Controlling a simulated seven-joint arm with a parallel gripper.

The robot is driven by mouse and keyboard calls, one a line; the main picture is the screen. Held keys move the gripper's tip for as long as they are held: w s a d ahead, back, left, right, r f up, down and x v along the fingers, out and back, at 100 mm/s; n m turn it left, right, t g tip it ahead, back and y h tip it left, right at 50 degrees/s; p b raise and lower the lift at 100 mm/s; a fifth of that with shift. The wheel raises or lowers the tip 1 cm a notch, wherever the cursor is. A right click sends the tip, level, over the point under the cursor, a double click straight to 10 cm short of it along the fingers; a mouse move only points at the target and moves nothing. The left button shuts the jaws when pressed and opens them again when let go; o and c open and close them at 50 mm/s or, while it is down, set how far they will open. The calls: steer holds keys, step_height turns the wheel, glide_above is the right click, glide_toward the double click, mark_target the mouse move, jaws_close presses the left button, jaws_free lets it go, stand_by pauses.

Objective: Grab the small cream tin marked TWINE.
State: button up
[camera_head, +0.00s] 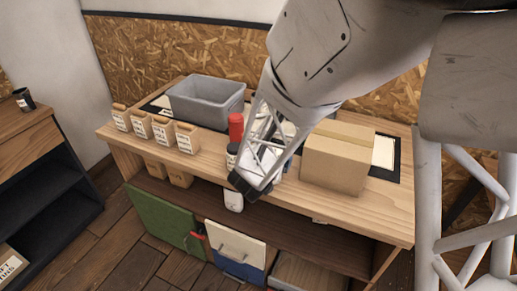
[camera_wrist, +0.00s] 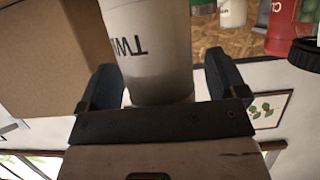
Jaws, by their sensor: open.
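In the wrist view the cream tin (camera_wrist: 150,45) fills the upper middle, with dark letters reading "TWI" and the rest turned out of sight. My gripper (camera_wrist: 165,82) is open, with one dark finger on each side of the tin. A gap shows between the tin and the right finger; on the left I cannot tell whether they touch. In the head view my gripper (camera_head: 251,186) is over the counter's front edge, and my arm hides most of the area where the tin stands.
A cardboard box (camera_head: 337,158) stands close on the right of my gripper on the wooden counter (camera_head: 215,163). Farther left are a grey bin (camera_head: 205,103) and several labelled wooden containers (camera_head: 163,131).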

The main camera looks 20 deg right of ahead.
steer(key=c, duration=1.2)
steer(key=shift+c, duration=0.2)
steer(key=shift+r, duration=0.1)
step_height(320, 180, up, 4)
steer(key=shift+f, duration=0.15)
steer(key=s+a+r, duration=0.1)
steer(key=s+a, duration=0.2)
steer(key=s, duration=1.2)
steer(key=shift+s, duration=0.35)
